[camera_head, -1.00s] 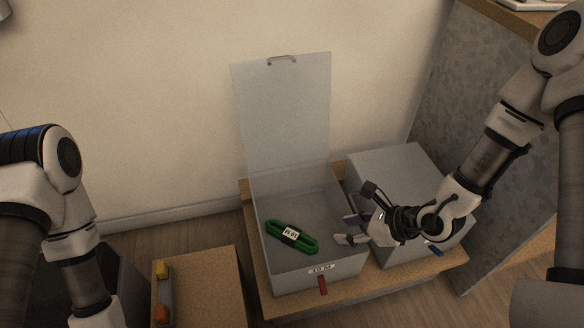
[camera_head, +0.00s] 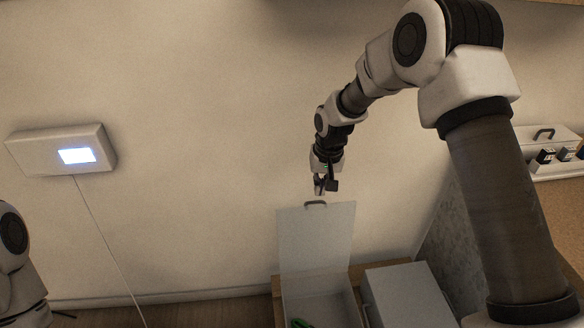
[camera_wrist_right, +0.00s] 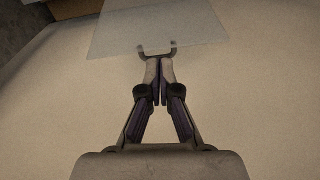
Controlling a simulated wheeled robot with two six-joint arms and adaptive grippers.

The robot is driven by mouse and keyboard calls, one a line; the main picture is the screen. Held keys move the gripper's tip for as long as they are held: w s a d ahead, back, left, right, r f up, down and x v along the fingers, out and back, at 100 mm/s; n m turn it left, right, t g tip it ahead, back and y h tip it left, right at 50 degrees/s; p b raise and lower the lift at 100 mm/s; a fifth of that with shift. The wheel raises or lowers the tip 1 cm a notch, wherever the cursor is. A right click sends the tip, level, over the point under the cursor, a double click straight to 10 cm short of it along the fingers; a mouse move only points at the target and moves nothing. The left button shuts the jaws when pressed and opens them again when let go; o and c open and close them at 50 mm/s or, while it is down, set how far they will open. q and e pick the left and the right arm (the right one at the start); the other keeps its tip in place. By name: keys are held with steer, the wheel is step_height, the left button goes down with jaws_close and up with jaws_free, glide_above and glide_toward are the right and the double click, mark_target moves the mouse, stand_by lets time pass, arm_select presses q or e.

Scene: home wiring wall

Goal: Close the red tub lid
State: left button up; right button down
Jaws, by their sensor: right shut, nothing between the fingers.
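The open grey tub (camera_head: 287,308) stands at the bottom of the head view, its front cut off by the frame edge. Its grey lid (camera_head: 315,245) stands upright against the wall side, with a dark handle (camera_head: 316,204) at its top edge. My right gripper (camera_head: 319,191) is shut and empty, just above the handle. In the right wrist view the shut fingertips (camera_wrist_right: 159,68) lie close to the handle (camera_wrist_right: 157,51); I cannot tell whether they touch it. Part of a green coil (camera_head: 299,323) shows inside the tub. My left gripper is out of view.
A second grey tub with its lid down (camera_head: 402,295) stands to the right of the open one. A grey side panel (camera_head: 445,220) rises beyond it. A wall box with a lit screen (camera_head: 62,150) hangs at left. The wall around the lid is clear.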

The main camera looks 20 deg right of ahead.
arm_select(q)
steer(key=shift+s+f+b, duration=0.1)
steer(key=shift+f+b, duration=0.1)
steer(key=shift+b, duration=0.5)
arm_select(e)
steer(key=w+d+f, duration=0.1)
steer(key=w+f, duration=0.2)
steer(key=f, duration=0.5)
steer(key=shift+w+n+t+h, duration=0.3)
steer(key=shift+w+n, duration=0.05)
steer(key=shift+n, duration=0.05)
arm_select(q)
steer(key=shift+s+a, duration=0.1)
